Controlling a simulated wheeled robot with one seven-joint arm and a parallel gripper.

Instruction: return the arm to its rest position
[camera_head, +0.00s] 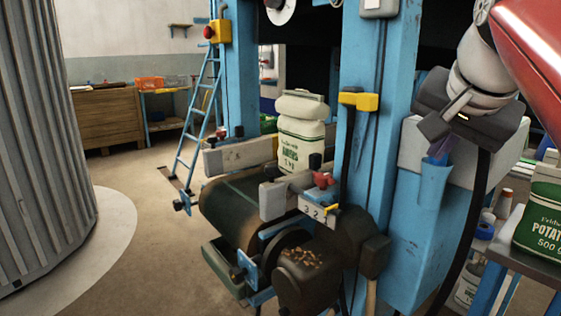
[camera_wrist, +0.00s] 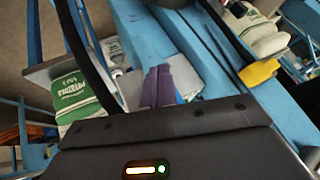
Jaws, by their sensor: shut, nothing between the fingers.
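My gripper (camera_head: 437,158) is raised at the upper right of the head view, in front of a blue post (camera_head: 400,220) of the machine. Its purple fingers point downward. The wrist view shows the fingers of my gripper (camera_wrist: 158,72) together, with nothing between them. My arm reaches in from the upper right corner, partly behind a red part at the picture's edge.
A white and green sack (camera_head: 302,145) stands upright on the machine's conveyor (camera_head: 235,210). A potato sack (camera_head: 540,215) stands on a bench (camera_head: 520,262) at right; the wrist view shows a potato sack (camera_wrist: 78,98) too. A blue ladder (camera_head: 200,105) leans behind.

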